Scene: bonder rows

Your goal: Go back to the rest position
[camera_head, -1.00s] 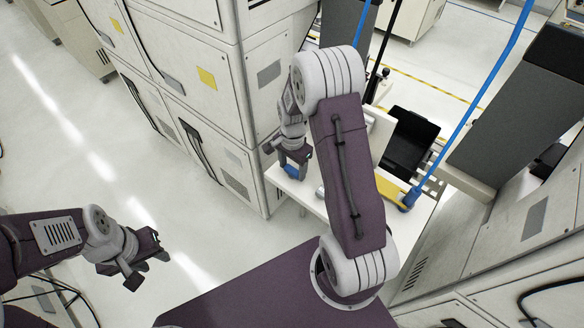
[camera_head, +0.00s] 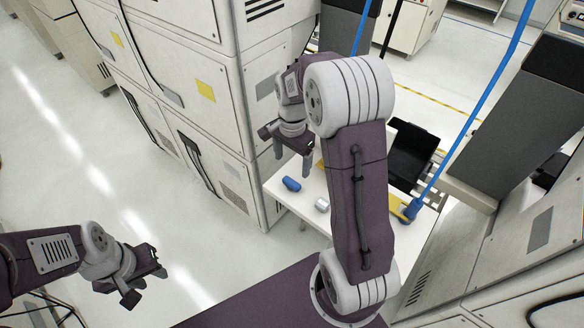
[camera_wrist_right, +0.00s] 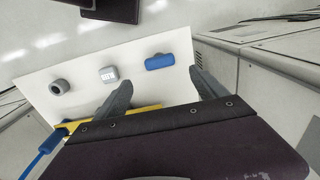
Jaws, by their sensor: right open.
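My right gripper (camera_head: 293,160) is open and empty above the white table (camera_head: 277,193), between the cabinets and my right arm. In the right wrist view its two fingers (camera_wrist_right: 160,78) are spread apart, with nothing between them. A blue rounded piece (camera_head: 291,184) lies on the table below the gripper; it also shows in the right wrist view (camera_wrist_right: 160,62), beyond the fingertips. My left gripper (camera_head: 145,283) is at the lower left over bare floor, with its fingers apart and nothing visible between them. My right arm hides part of the table.
A small white piece (camera_head: 322,205) lies on the table. The right wrist view also shows a grey piece (camera_wrist_right: 59,87) there. White cabinets (camera_head: 215,95) stand close behind the right gripper. A blue pole (camera_head: 475,110) rises right of the table. The floor at left is clear.

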